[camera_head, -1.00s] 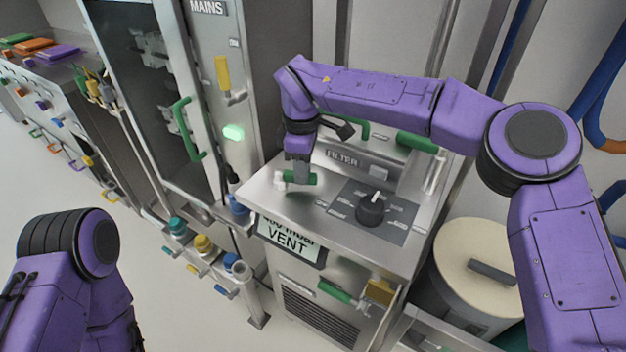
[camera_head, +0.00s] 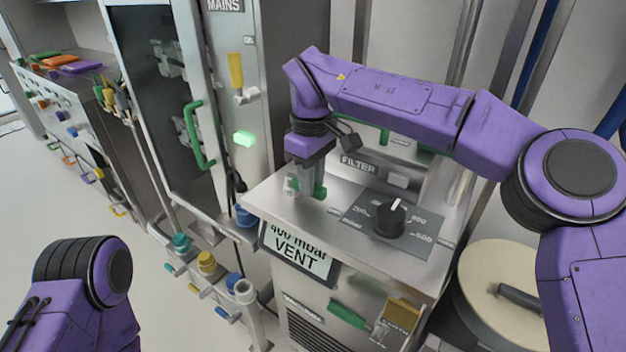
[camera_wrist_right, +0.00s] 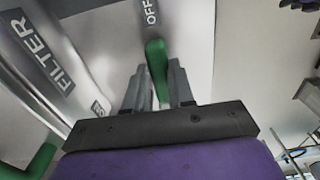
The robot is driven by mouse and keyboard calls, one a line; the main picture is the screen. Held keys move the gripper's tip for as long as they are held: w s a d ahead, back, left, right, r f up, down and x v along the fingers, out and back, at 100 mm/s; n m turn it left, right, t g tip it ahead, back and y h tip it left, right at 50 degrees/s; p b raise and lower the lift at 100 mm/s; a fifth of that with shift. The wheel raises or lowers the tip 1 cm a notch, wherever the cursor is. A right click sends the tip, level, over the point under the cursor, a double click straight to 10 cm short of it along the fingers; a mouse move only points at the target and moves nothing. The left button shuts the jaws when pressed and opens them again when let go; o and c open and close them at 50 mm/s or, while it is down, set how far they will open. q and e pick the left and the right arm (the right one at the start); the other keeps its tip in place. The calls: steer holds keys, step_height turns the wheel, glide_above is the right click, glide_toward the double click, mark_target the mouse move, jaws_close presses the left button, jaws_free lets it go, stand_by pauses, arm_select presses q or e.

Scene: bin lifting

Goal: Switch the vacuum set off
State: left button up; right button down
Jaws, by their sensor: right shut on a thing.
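The vacuum set is a steel cabinet (camera_head: 350,262) in the middle of the head view. Its sign (camera_head: 298,252) reads "400 mbar VENT". My right gripper (camera_head: 313,190) is at its top, shut on a small green lever (camera_head: 320,191). In the right wrist view the green lever (camera_wrist_right: 156,62) stands between the two fingers. An "OFF" label (camera_wrist_right: 150,12) lies just beyond its tip, and a partly cut-off "ON" label (camera_wrist_right: 100,108) is to the left. My left gripper is outside the views; only part of the left arm shows.
A black dial (camera_head: 390,218) sits on the top right of the lever. Behind is a "FILTER" panel (camera_head: 358,165). A glass-doored cabinet (camera_head: 160,110) with a lit green lamp (camera_head: 244,139) stands left. A drum (camera_head: 500,290) stands right, and open floor lies left.

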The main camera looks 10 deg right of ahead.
steer(key=shift+s+f, duration=0.15)
steer(key=shift+f, duration=0.2)
steer(key=c, duration=1)
jaws_free()
steer(key=shift+o, duration=0.2)
step_height(320, 180, up, 11)
steer(key=p, duration=0.2)
steer(key=shift+f, duration=0.1)
